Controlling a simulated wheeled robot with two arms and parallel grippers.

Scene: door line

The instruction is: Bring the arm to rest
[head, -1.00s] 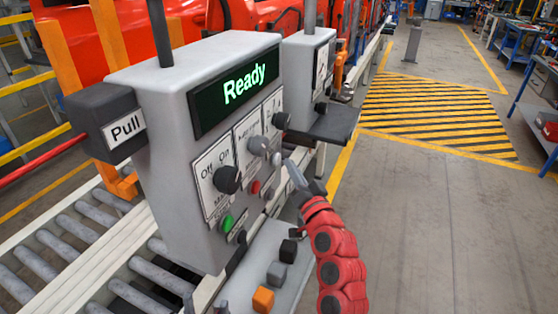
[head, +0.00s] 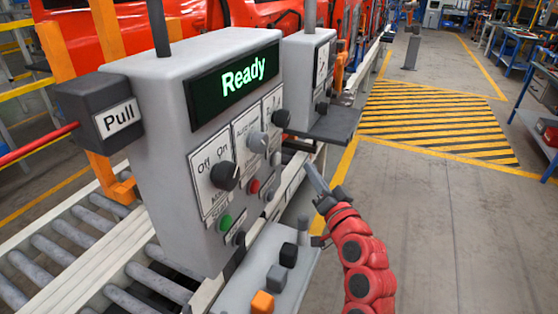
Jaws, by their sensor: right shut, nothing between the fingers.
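My right arm is red and comes in from the bottom right. My right gripper (head: 317,180) is shut and empty, its grey fingers pointing up and to the left. It is in the air to the right of the grey control box (head: 165,170), apart from the knobs. The box's screen (head: 234,80) reads "Ready" in green. My left gripper is not in view.
A grey shelf (head: 240,290) below the box carries black, grey and orange blocks (head: 262,302). A second box with a dark ledge (head: 325,126) stands behind. A roller conveyor (head: 75,235) runs at left. The floor at right (head: 450,230) is clear.

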